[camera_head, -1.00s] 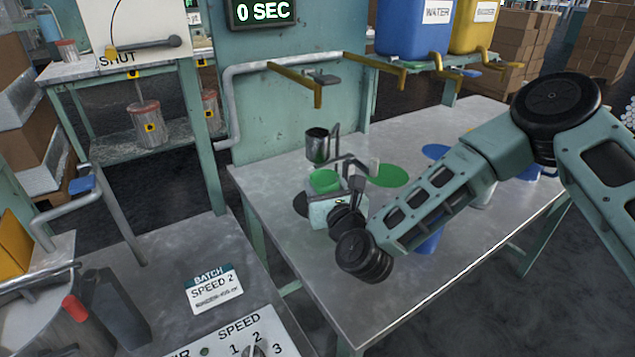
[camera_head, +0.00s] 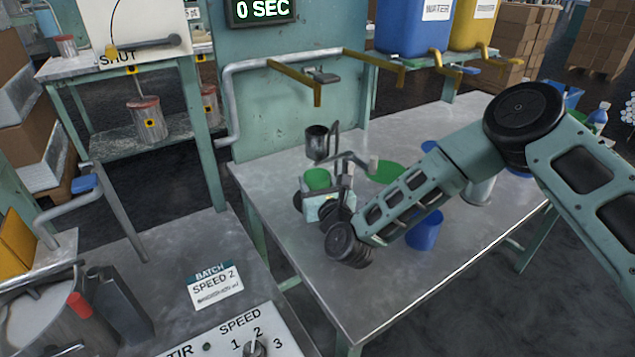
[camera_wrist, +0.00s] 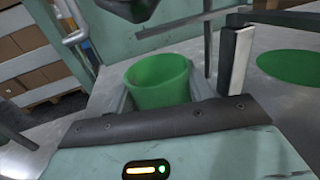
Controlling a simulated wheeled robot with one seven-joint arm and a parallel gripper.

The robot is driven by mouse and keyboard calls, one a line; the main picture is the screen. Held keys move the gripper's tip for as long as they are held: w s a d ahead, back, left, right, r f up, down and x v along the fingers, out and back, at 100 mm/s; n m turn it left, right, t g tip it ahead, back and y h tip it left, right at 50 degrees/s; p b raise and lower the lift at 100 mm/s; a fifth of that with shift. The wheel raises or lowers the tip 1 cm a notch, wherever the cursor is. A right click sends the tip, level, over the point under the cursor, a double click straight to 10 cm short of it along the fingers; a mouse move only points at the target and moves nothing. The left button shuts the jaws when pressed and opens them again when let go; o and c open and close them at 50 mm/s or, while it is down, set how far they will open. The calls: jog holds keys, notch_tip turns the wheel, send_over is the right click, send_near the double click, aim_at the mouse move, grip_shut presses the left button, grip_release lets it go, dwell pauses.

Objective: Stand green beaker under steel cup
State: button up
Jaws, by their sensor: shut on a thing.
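The green beaker (camera_head: 317,178) is upright between the fingers of my gripper (camera_head: 319,194), near the table's back left corner. It also shows in the wrist view (camera_wrist: 158,80), with one finger on each side. My gripper is shut on it. The steel cup (camera_head: 317,143) hangs on a stand just above the beaker in the head view; its dark underside shows at the top of the wrist view (camera_wrist: 128,6). The beaker's base is hidden by my gripper, so I cannot tell if it touches the table.
A green disc (camera_head: 386,171) lies to the right of the stand. A blue beaker (camera_head: 425,230) stands right of my forearm. The stand's arm (camera_head: 352,160) runs close beside my gripper. The front of the metal table (camera_head: 385,300) is clear.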

jog(key=o, duration=1)
jog(key=shift+f, duration=0.1)
jog(key=shift+c, duration=0.2)
jog(key=shift+r+p, duration=0.25)
jog(key=shift+p, duration=0.1)
jog(key=b+v, duration=0.1)
jog(key=v, duration=0.4)
jog(key=b+v, duration=0.1)
jog(key=v, duration=0.4)
jog(key=shift+s+d+f, duration=0.1)
jog(key=shift+s+f, duration=0.1)
jog(key=shift+s, duration=0.1)
jog(key=shift+s+d+r, duration=0.1)
jog(key=shift+s+d, duration=0.15)
jog(key=shift+s, duration=0.4)
